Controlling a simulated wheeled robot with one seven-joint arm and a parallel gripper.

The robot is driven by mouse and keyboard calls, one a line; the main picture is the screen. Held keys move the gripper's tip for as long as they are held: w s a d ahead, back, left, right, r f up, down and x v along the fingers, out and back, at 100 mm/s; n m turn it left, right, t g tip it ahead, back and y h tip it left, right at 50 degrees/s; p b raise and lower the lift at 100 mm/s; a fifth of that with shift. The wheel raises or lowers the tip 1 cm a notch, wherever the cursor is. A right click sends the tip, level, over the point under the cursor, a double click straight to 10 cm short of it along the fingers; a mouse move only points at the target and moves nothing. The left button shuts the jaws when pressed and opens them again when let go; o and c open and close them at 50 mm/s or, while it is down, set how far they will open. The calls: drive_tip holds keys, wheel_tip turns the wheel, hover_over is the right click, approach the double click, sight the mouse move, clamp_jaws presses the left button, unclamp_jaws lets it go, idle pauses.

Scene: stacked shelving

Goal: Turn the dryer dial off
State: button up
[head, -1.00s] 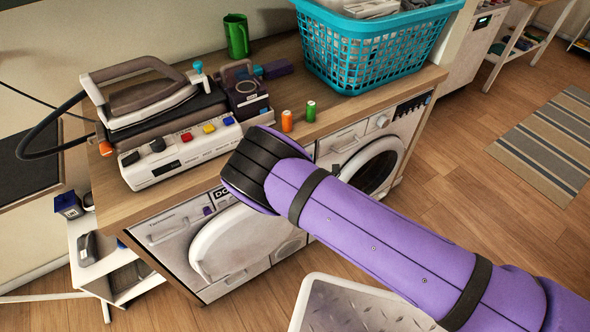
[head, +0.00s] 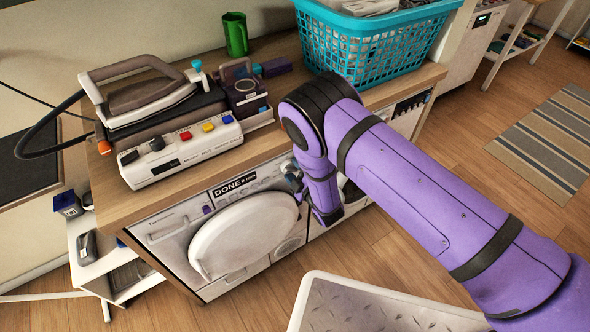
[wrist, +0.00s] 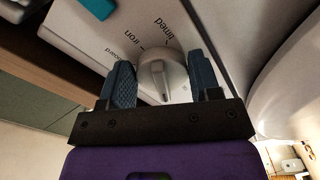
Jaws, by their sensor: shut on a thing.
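The dryer dial (wrist: 163,78) is a round silver-grey knob with a raised grip bar, on a white panel (wrist: 105,42). Printed words "iron", "timed" and a partly hidden "...board" ring its upper side in the wrist view. My gripper (wrist: 161,72) has one dark blue ridged finger on each side of the dial and is shut on it. In the head view, my purple arm reaches down to the front of the machine, and the dial cannot be made out there. The dryer (head: 175,230) has a display reading "DONE" and a round white door (head: 245,237).
A wooden counter (head: 185,183) runs above the machines. It bears an iron (head: 145,90), a control box (head: 180,152), a green mug (head: 236,34) and a teal basket (head: 375,50). A white textured-top box (head: 380,305) stands in front.

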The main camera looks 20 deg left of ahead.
drive_tip(key=m, duration=0.6)
drive_tip(key=shift+s+f, duration=0.15)
drive_tip(key=shift+f, duration=0.15)
drive_tip(key=m, duration=0.6)
drive_tip(key=shift+s+a+f, duration=0.1)
drive_tip(key=shift+s+a, duration=0.15)
drive_tip(key=o, duration=0.9)
drive_tip(key=shift+m, duration=0.3)
drive_tip(key=shift+c, duration=0.2)
drive_tip(key=v, duration=1)
drive_tip(key=shift+s+d, duration=0.25)
drive_tip(key=shift+d, duration=0.05)
drive_tip(key=shift+w, duration=0.1)
